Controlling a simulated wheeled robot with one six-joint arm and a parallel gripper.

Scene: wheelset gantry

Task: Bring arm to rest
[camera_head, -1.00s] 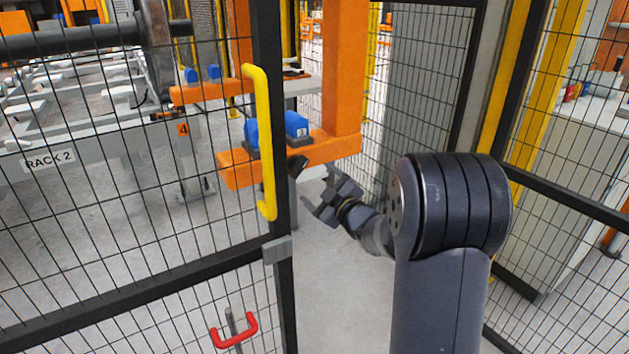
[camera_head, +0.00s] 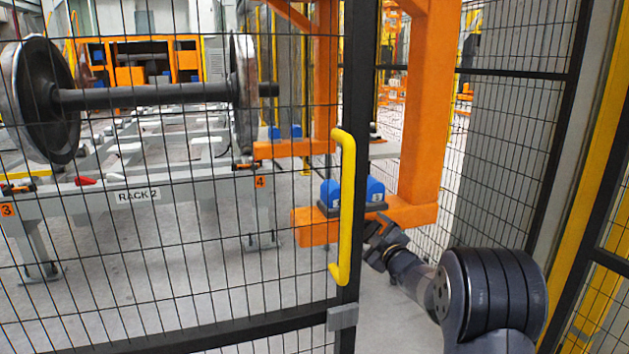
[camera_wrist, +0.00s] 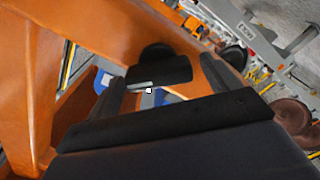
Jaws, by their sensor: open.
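My arm reaches up from the bottom right of the head view. My gripper (camera_head: 375,232) is near the end of an orange gantry arm (camera_head: 415,212), just behind the mesh door's frame. In the wrist view my gripper (camera_wrist: 165,85) shows its two dark fingers apart, with the orange beam and a blue block (camera_wrist: 103,82) beyond them. A dark round-ended piece (camera_wrist: 160,65) shows between the fingers; I cannot tell whether it touches them.
A mesh door with a yellow handle (camera_head: 346,205) stands in front and left of my arm. A wheelset (camera_head: 150,95) rests on the grey rack (camera_head: 100,198) behind the mesh. Blue blocks (camera_head: 374,190) sit on the orange arm. More mesh fence and a yellow post (camera_head: 590,190) are at the right.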

